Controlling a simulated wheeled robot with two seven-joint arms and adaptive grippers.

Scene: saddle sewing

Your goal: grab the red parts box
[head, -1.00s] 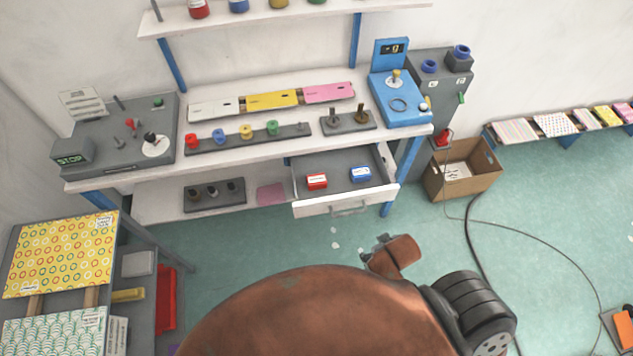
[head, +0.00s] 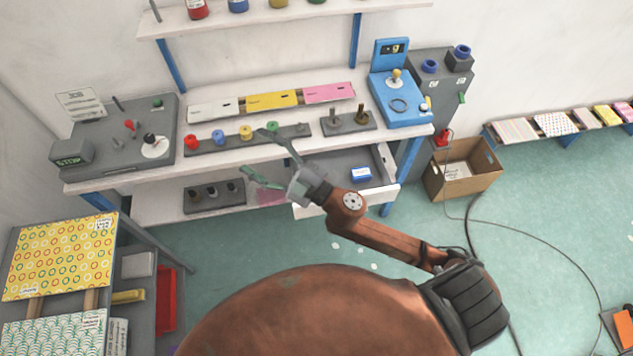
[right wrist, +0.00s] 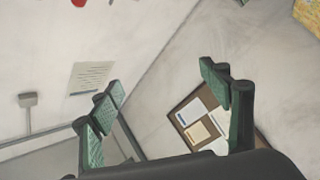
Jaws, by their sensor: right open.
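The red parts box does not show now; my right gripper and wrist cover the left part of the open drawer (head: 376,199), where it lay earlier. A blue parts box (head: 361,174) lies in the right part of that drawer. My right gripper (head: 254,154) is open and empty, its green fingers pointing up and left in front of the bench edge. In the right wrist view its fingers (right wrist: 163,76) are spread wide, with wall and a pinned board beyond and no box between them. My left gripper is not in view.
The bench top (head: 330,143) above the drawer carries a rail of coloured spools (head: 246,133) close to my fingers. A lower shelf holds a dark tray (head: 214,195). A cardboard box (head: 463,170) stands right of the bench. The floor in front is mostly clear.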

